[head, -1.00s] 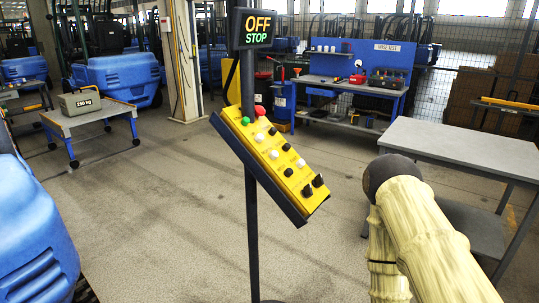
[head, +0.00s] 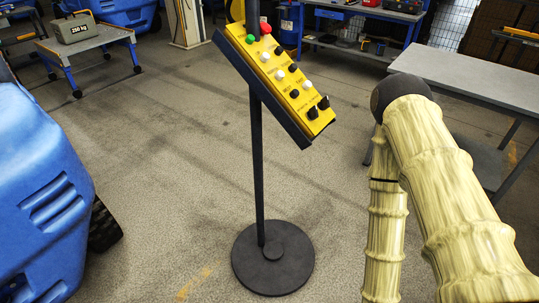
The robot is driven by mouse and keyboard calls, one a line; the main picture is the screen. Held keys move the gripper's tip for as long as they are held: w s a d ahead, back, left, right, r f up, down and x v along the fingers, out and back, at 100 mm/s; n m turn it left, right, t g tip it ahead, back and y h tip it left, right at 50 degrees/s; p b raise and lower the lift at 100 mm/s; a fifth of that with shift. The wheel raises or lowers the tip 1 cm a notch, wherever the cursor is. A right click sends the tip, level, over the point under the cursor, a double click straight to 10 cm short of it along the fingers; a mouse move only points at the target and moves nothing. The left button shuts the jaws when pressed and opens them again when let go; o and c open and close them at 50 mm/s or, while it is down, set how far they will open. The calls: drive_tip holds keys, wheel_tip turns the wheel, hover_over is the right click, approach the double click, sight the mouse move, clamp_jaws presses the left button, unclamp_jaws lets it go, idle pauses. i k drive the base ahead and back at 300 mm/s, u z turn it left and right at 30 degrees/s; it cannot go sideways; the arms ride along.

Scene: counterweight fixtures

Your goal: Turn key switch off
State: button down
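A yellow control panel (head: 287,82) with a dark edge is mounted tilted on a black post. It carries a red button (head: 265,28), a green button (head: 249,39), and several white and black buttons. Two larger black knobs, a left one (head: 312,113) and a right one (head: 323,102), stand out at its lower right end. I cannot tell which of them is the key switch or how it is set; the labels are too small to read. My arm, in a pale ribbed sleeve, is at the right, apart from the panel. My gripper is not in view.
The post stands on a round black base (head: 272,258). A blue machine (head: 40,200) is close on the left. A grey table (head: 470,95) stands at the right. A cart (head: 85,45) with a 250 kg weight (head: 75,27) is at the back left. Floor around the base is clear.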

sight(312, 113)
drive_tip(key=u, duration=1.5)
drive_tip(key=k, duration=0.8)
drive_tip(key=z, duration=0.9)
drive_tip(key=i, duration=0.5)
drive_tip(key=z, duration=0.05)
